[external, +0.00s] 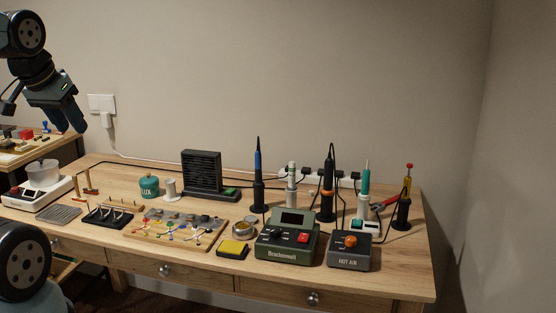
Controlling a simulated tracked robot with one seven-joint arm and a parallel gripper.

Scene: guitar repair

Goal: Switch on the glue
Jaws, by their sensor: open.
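My gripper (70,126) hangs at the upper left, fingers down, empty and high above the workbench (178,256), in front of the wall. It is far from the stations at the right. No label reading glue is legible. A teal-handled tool (365,179) stands upright at the back right, above a small pale base (367,227). A green station (287,247) marked Brackenwell has a red switch (303,238). A dark HOT AIR station (353,253) has an orange knob (350,240). Whether any switch is on cannot be told.
A power strip (320,175) with several plugs runs along the back. Upright tools, a black fan-like box (202,173), a teal canister (149,186) and a parts board (175,231) crowd the bench. A white device with a clear bowl (43,173) stands left.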

